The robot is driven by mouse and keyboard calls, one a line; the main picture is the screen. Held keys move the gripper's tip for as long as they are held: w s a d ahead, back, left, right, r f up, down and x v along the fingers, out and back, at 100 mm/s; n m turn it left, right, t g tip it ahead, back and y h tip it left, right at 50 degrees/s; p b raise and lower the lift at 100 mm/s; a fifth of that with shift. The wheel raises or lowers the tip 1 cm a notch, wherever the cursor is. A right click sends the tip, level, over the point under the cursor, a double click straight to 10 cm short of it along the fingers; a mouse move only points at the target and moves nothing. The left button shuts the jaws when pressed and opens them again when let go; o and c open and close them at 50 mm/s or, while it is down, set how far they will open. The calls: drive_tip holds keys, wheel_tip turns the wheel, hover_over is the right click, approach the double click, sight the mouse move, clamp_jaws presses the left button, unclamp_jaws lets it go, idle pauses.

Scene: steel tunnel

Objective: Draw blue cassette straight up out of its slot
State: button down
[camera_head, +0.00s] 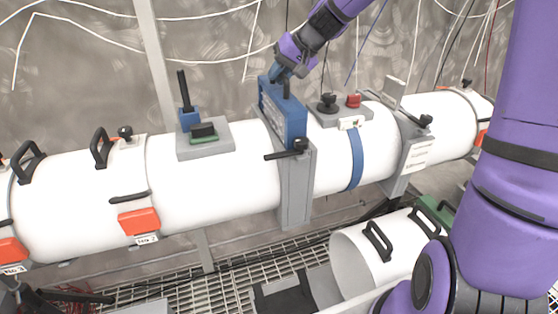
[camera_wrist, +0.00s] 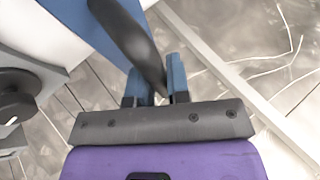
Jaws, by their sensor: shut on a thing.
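The blue cassette (camera_head: 288,118) stands upright in the grey slot housing (camera_head: 295,192) that wraps the white pipe. Its upper part shows above the housing; its lower end is hidden inside. My gripper (camera_head: 285,76) is at the top of the cassette, shut on its dark handle. In the wrist view, the two blue fingers of my gripper (camera_wrist: 156,82) close on the black handle (camera_wrist: 128,35), and part of the cassette's blue body (camera_wrist: 82,14) shows at the upper left.
A black clamp lever (camera_head: 288,150) sits on the housing's front. Loose white cables (camera_head: 150,47) hang behind.

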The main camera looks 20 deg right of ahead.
drive_tip(key=shift+r, duration=2.05)
wheel_tip(320, 180, up, 7)
drive_tip(key=shift+r, duration=0.1)
idle(0.4)
